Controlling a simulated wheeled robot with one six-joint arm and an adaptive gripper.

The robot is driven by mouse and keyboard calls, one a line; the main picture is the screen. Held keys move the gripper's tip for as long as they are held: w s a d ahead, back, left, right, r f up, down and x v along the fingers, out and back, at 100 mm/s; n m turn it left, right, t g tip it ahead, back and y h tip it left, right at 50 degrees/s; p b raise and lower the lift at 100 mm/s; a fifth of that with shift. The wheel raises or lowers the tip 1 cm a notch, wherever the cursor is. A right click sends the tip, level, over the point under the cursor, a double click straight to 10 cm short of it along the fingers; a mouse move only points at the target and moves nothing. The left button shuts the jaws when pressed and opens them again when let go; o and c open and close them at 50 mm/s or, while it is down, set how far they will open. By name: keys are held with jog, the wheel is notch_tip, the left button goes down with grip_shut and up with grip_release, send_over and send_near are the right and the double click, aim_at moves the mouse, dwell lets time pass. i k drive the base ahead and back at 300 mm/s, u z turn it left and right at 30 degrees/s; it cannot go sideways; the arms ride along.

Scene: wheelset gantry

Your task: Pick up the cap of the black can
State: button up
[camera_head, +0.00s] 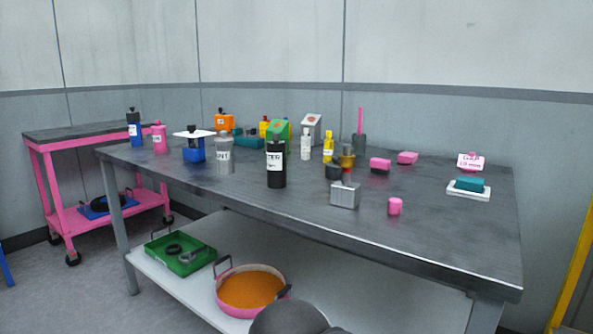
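The black can (276,180) stands upright near the front edge of the grey table, left of its middle. It has a white label with dark letters, only partly readable. Its dark top (277,142) shows against a green object behind it. The cap's outline is too small to make out clearly from the can body. My gripper is not in view. A dark grey rounded shape at the bottom edge may be part of my arm.
A grey bottle (225,156) and blue container (194,150) stand left of the can. A metal block (345,195) and pink cylinder (394,206) lie to its right. Several bottles stand behind. The table's (450,230) front right is clear. A pink cart (53,190) stands left.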

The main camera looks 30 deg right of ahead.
aim_at(332, 172)
jog(key=u, duration=1.3)
jog(key=i, duration=1.65)
jog(key=z, duration=3.1)
